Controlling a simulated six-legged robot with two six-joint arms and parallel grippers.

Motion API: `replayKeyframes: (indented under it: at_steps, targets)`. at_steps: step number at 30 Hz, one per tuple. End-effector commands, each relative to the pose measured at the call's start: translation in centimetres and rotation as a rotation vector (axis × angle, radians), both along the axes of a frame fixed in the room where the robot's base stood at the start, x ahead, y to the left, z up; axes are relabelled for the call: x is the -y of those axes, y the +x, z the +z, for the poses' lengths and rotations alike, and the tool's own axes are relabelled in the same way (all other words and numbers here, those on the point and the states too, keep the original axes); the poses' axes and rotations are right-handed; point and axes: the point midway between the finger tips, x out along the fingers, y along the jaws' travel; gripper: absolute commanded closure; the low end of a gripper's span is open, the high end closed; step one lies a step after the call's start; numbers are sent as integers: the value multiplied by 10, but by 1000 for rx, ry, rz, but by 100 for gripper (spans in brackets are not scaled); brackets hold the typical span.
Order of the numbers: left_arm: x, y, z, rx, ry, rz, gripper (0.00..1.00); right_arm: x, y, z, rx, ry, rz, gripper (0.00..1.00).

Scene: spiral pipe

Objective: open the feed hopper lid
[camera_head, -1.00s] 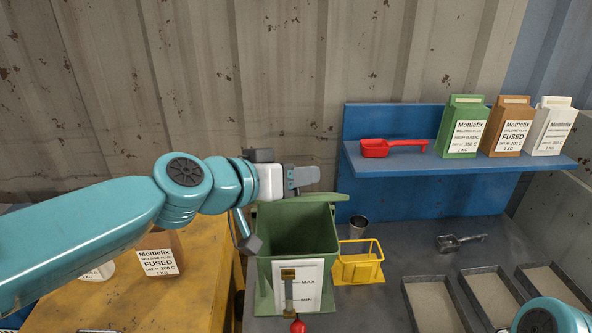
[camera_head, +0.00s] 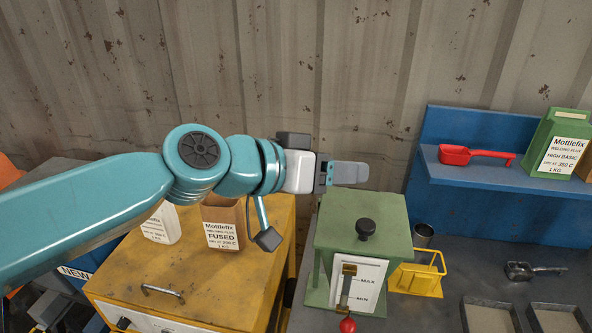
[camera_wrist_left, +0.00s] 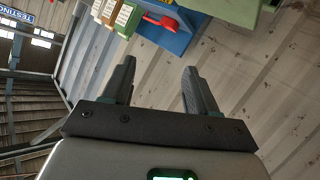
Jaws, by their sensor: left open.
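The green feed hopper (camera_head: 318,285) stands on the dark bench right of the yellow cabinet. Its green lid (camera_head: 335,222) lies down over the top, with a black round knob (camera_head: 366,228) on it. The hopper's inside is hidden. A gauge plate marked MAX and MIN is on its front, with a red ball below. My left gripper (camera_head: 347,173) is above and behind the lid, apart from the knob. In the left wrist view its two fingers (camera_wrist_left: 159,66) are spread with nothing between them. My right gripper is out of view.
A blue shelf (camera_head: 500,180) carries a red scoop (camera_head: 476,154) and a green box (camera_head: 560,145). Mottlefix bags (camera_head: 222,225) stand on the yellow cabinet (camera_head: 185,268) at left.

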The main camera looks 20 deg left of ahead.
Motion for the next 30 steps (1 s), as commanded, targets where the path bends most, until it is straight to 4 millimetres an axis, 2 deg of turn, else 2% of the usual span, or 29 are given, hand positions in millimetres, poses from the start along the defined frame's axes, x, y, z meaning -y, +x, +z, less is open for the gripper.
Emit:
replayKeyframes:
  at_steps: [6, 12, 30]
  targets:
    - [-32, -40, 16, 4, 0, 3, 42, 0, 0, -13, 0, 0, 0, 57]
    - [-47, -59, 25, 0, 1, 2, 42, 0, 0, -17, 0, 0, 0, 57]
    - [-49, -63, 28, -2, 1, 1, 42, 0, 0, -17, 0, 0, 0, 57]
